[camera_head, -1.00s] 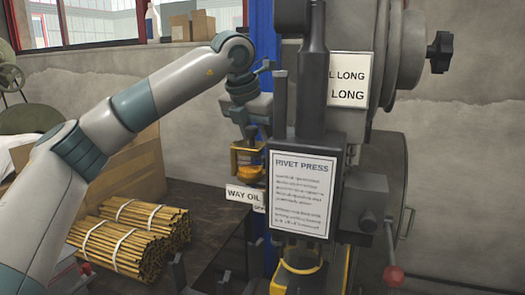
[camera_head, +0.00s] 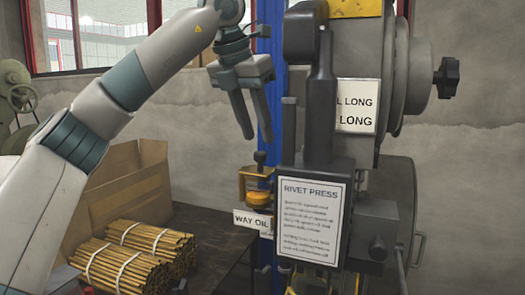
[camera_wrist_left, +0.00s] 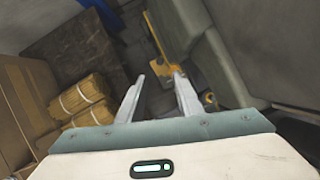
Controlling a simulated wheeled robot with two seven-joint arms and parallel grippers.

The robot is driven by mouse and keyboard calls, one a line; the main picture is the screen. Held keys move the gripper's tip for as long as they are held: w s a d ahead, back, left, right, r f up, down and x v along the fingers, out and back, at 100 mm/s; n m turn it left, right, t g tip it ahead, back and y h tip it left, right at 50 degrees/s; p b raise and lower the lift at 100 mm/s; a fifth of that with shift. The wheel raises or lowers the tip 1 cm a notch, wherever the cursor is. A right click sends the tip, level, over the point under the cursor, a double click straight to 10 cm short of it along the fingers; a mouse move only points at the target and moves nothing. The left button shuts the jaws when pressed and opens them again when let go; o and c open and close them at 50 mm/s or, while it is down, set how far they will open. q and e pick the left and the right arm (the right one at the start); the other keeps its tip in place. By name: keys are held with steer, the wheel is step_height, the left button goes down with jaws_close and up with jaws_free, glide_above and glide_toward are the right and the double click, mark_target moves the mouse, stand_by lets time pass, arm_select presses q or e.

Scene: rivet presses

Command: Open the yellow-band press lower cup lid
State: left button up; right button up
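The rivet press (camera_head: 310,215) stands at the centre right, with a yellow band (camera_head: 355,8) at its top. A small cup (camera_head: 257,195) with amber contents and a yellow frame sits at its left side, above a WAY OIL sign (camera_head: 250,223). A dark knob (camera_head: 260,157) tops the cup; I cannot tell whether its lid is open. My left gripper (camera_head: 258,138) is open and empty, pointing down just above the knob, apart from it as far as I can tell. In the left wrist view its spread fingers (camera_wrist_left: 158,80) hold nothing. My right gripper is not in view.
A dark table (camera_head: 205,235) holds bundles of yellow rods (camera_head: 135,255) and a cardboard box (camera_head: 120,190) at the left. A blue post (camera_head: 270,90) stands behind the cup. The press body closes off the right side of the cup.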

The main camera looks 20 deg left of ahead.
arm_select(q)
steer(key=shift+v, duration=2.2)
